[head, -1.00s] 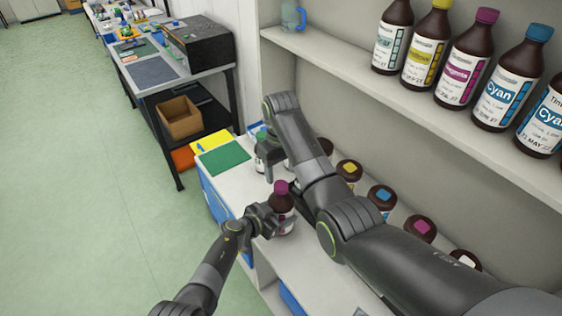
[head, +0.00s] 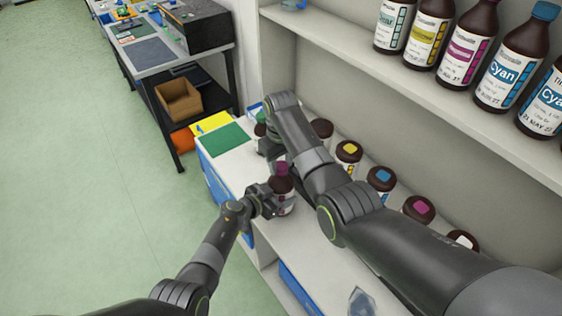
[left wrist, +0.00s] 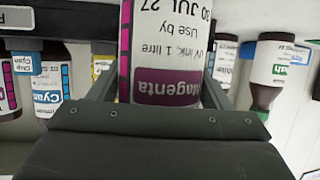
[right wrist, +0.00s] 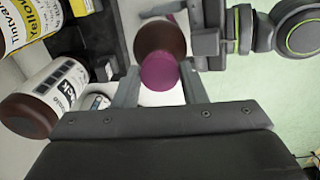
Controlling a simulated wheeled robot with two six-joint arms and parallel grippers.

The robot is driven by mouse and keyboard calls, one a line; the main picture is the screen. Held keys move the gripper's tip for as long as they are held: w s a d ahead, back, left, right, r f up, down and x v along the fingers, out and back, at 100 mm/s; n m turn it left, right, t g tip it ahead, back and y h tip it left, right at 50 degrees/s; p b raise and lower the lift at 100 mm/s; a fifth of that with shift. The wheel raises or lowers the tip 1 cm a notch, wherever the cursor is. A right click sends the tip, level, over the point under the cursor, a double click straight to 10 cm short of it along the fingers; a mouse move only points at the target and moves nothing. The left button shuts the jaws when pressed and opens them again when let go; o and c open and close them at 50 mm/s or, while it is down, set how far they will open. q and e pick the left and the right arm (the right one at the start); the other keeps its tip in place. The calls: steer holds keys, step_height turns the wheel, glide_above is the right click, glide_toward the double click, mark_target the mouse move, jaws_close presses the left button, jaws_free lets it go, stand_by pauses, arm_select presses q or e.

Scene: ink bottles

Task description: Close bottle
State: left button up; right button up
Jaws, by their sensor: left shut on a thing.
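A dark brown magenta ink bottle (head: 284,189) with a magenta cap (head: 282,169) stands upright at the cabinet's front edge. Its Magenta label (left wrist: 168,90) fills the middle of the left wrist view. My left gripper (head: 268,201) is shut on the bottle's body from the left. In the right wrist view the magenta cap (right wrist: 160,72) sits at the bottle's top; whether it is screwed tight cannot be told. My right gripper (right wrist: 160,82) is open, with its fingers on either side of the cap. In the head view my right arm partly hides that gripper.
Several capped bottles, one with a yellow cap mark (head: 349,149), stand in a row behind my right arm. Large ink bottles (head: 467,45) line the upper shelf (head: 400,105). A green mat (head: 228,139) lies at the counter's far end.

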steer(key=shift+c, duration=0.9)
steer(key=o, duration=1.2)
steer(key=shift+c, duration=0.2)
step_height(320, 180, up, 12)
arm_select(q)
steer(key=o, duration=2)
steer(key=shift+c, duration=0.2)
